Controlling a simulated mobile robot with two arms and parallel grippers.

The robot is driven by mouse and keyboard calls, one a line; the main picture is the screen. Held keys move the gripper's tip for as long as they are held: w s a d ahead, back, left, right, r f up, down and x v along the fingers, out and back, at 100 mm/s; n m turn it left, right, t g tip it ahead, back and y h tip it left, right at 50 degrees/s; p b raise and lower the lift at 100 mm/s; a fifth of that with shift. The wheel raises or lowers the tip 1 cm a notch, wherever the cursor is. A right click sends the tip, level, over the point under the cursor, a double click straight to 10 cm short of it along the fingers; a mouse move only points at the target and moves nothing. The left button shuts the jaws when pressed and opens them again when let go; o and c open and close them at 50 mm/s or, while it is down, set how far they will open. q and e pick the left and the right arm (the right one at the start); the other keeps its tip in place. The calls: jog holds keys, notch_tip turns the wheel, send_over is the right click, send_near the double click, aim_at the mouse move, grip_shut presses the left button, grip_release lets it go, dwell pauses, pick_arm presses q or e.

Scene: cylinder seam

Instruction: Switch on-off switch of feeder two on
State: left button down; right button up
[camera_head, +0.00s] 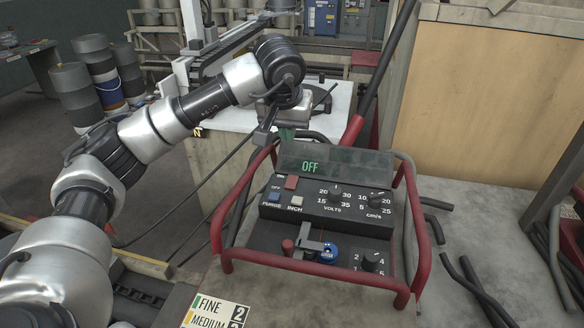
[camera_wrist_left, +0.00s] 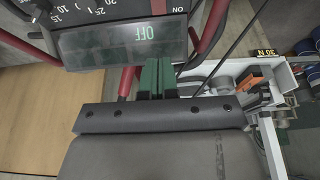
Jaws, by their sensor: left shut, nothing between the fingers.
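The feeder (camera_head: 221,267) has a red tubular frame around a dark control panel. Its display (camera_head: 338,161) reads OFF in green, and the display also shows in the left wrist view (camera_wrist_left: 100,43). A small red switch (camera_head: 291,182) sits at the panel's upper left, beside an OFF label. Part of the red switch shows at the top edge of the left wrist view (camera_wrist_left: 158,6), near an ON label. My left gripper (camera_head: 287,134) is above and behind the display's left end, apart from the switch. Its green fingers (camera_wrist_left: 157,78) are shut and empty. My right gripper is out of view.
The panel also holds a blue PURGE button (camera_head: 275,195), a pale INCH button (camera_head: 296,201), a volts knob (camera_head: 335,193) and a cm/s knob (camera_head: 378,199). Red frame bars and a slanted red-black handle (camera_head: 358,122) stand near my gripper. Black hoses lie at right.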

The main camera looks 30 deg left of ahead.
aim_at(291, 181)
pick_arm(q)
jog(key=p+x, duration=0.1)
jog(key=x, duration=0.3)
jog(key=p+x, duration=0.2)
jog(key=x, duration=0.2)
jog(key=p+x, duration=0.2)
jog(key=x, duration=0.2)
jog(key=shift+s+f, duration=0.2)
jog(key=shift+f, duration=0.5)
jog(key=shift+w+f+b, duration=0.1)
jog(key=shift+f+b, duration=0.4)
jog(key=shift+b, duration=0.45)
jog(key=shift+r, duration=0.25)
jog(key=shift+f, duration=0.1)
jog(key=shift+s, duration=0.25)
jog(key=shift+s+d, duration=0.25)
jog(key=shift+s, duration=0.35)
